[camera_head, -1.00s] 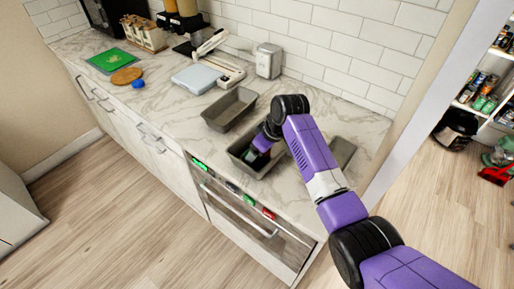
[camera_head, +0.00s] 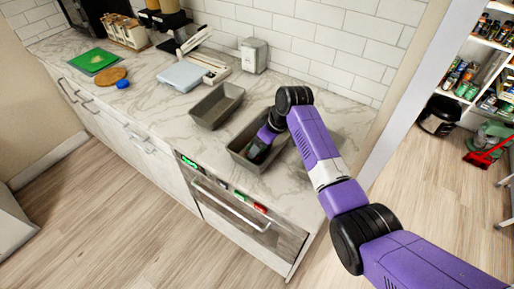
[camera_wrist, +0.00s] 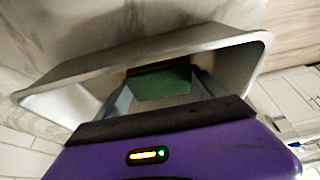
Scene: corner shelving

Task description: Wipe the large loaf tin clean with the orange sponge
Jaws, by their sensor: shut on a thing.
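A grey loaf tin (camera_head: 237,153) stands on the marble counter, partly hidden by my arm, and looks larger than the similar tin (camera_head: 197,113) to its left. My gripper (camera_head: 254,153) reaches down inside the larger tin. In the wrist view, my gripper (camera_wrist: 165,88) is shut on a block with a green face and a reddish-brown edge, apparently the sponge (camera_wrist: 163,84). The tin's pale rim (camera_wrist: 150,48) surrounds the fingers there. Whether the sponge touches the tin's floor or wall is not clear.
A pale blue scale-like slab (camera_head: 180,77), a white dispenser (camera_head: 253,55), a round wooden board (camera_head: 111,76), a blue object (camera_head: 123,84) and a green board (camera_head: 92,62) are on the counter. A tiled wall closes the back. An oven front (camera_head: 235,205) lies below the counter edge.

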